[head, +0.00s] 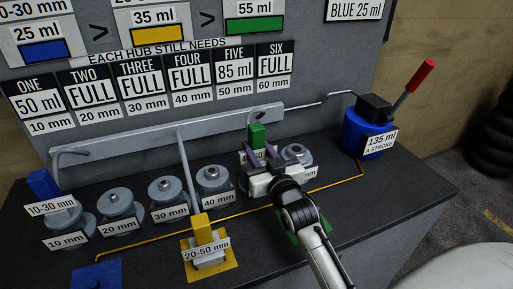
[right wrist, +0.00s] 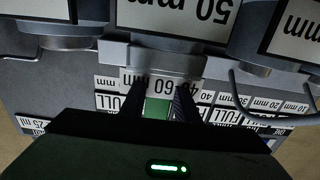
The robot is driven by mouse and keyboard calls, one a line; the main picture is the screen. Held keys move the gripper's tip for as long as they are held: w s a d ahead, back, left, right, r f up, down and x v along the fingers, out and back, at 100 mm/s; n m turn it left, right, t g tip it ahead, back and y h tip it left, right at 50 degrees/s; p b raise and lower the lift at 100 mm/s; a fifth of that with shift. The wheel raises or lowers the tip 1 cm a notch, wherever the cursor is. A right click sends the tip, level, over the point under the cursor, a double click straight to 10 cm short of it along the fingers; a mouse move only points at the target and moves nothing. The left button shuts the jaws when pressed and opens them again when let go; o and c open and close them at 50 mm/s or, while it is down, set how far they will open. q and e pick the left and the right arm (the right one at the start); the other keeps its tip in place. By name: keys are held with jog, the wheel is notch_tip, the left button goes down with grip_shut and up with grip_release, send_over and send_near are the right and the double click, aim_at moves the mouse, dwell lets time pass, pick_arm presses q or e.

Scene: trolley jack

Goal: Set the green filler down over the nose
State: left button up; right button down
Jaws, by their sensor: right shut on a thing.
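The green filler (head: 257,134) stands upright in my right gripper (head: 262,158), which is shut on it, at the fifth hub. In the right wrist view the green filler (right wrist: 157,108) and its 40-60 mm label show between the fingers. The 50 mm hub (right wrist: 180,15) is close to the filler in that view, its label upside down. In the head view my gripper mostly hides this hub and its nose. I cannot tell whether the filler touches the nose. My left gripper is not in view.
The 60 mm hub (head: 297,154) is just right of my gripper, the 40 mm hub (head: 213,181) to its left. A blue filler (head: 43,184) is at the 10 mm hub. A yellow filler (head: 202,230) stands on a yellow pad. A blue pump (head: 364,137) stands at right.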

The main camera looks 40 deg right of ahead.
aim_at(257, 126)
jog(key=c, duration=1.3)
grip_release()
jog(key=shift+f, duration=0.3)
notch_tip(257, 126, up, 11)
jog(key=shift+f+p, duration=0.2)
jog(key=shift+p, duration=0.35)
jog(key=shift+f, duration=0.1)
